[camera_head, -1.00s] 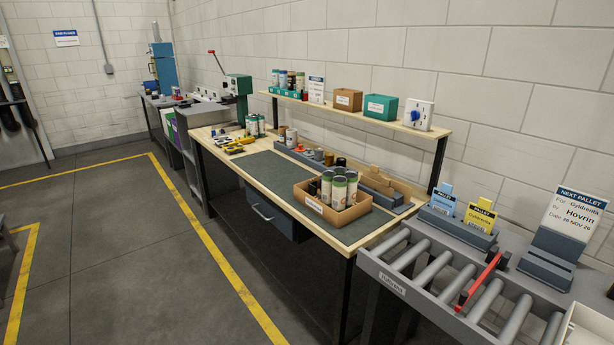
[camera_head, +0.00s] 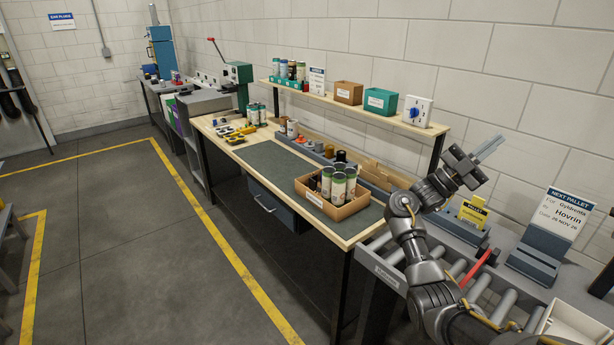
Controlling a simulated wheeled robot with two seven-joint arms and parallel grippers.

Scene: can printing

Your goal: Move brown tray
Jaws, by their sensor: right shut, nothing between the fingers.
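The brown tray (camera_head: 347,209) is an open box with a white label on its front. It stands on the dark mat (camera_head: 262,163) near the right end of the workbench. My right gripper (camera_head: 489,149) is raised in the air to the right of the tray, over the back of the roller conveyor, pointing up and right. Its fingers are together and empty, well apart from the tray. My left gripper is not in view.
A shelf (camera_head: 357,108) with small boxes runs behind the bench. Tools (camera_head: 236,134) lie at the bench's left. The floor in front is clear.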

